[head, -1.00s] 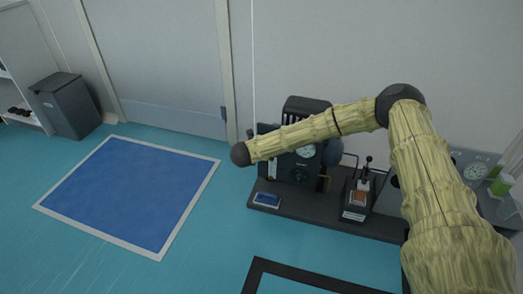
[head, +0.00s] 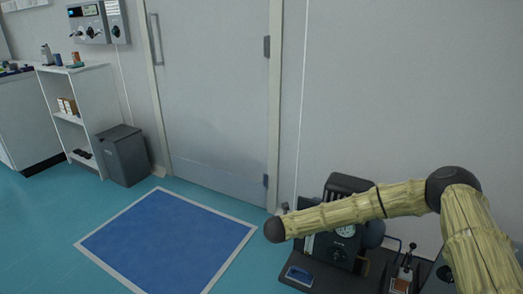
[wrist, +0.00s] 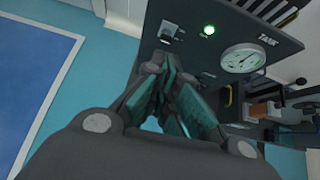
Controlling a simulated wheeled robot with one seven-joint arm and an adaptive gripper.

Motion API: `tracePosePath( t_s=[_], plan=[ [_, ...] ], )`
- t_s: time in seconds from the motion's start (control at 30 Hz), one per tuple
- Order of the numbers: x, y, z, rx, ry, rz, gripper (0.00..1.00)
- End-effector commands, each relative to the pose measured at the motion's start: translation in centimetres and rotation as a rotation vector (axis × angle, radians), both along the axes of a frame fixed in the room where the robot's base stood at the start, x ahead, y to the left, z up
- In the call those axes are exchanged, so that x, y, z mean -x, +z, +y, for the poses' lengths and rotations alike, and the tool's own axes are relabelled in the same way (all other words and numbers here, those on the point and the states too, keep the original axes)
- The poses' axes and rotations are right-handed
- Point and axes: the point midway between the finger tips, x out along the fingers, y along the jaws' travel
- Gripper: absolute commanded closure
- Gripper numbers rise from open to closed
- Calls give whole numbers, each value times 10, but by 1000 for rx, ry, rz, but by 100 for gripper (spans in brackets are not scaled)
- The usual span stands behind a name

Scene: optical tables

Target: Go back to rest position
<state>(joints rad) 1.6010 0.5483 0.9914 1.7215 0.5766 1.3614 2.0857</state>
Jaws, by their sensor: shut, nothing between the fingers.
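My gripper (wrist: 170,100) shows in the wrist view with its fingers together and nothing between them. In that view it is in front of a dark panel (wrist: 200,25) with a lit green lamp (wrist: 209,30) and a round white gauge (wrist: 243,57). In the head view my arm reaches left across the lower right, bent at a dark joint. The gripper itself cannot be made out there; the forearm's dark end hides part of the equipment behind it.
A black machine (head: 347,190) stands on a dark bench at the lower right, by the wall. A blue floor mat (head: 165,240) lies before a closed grey door (head: 215,100). A grey bin (head: 122,155) and white shelves (head: 80,90) stand left. Open teal floor surrounds the mat.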

Motion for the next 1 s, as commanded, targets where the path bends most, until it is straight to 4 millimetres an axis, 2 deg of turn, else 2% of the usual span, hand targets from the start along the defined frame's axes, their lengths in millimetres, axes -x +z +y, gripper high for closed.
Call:
tracePosePath(
  t_s=[0.17, 0.3, 0.4, 0.53, 0.63, 0.77, 0.87, 1.0],
  plan=[
    [37, -33, 41, 160, 281, 108, 100],
    [88, -71, 78, 366, 623, 230, 100],
    [130, -97, 96, 517, 870, 312, 100],
    [190, -128, 110, 710, 1192, 407, 100],
    [238, -148, 111, 857, 1439, 470, 100],
    [303, -169, 103, 1038, 1764, 537, 100],
    [353, -179, 89, 1169, 2015, 576, 100],
    [421, -185, 60, 1327, 2366, 603, 100]
  ],
)
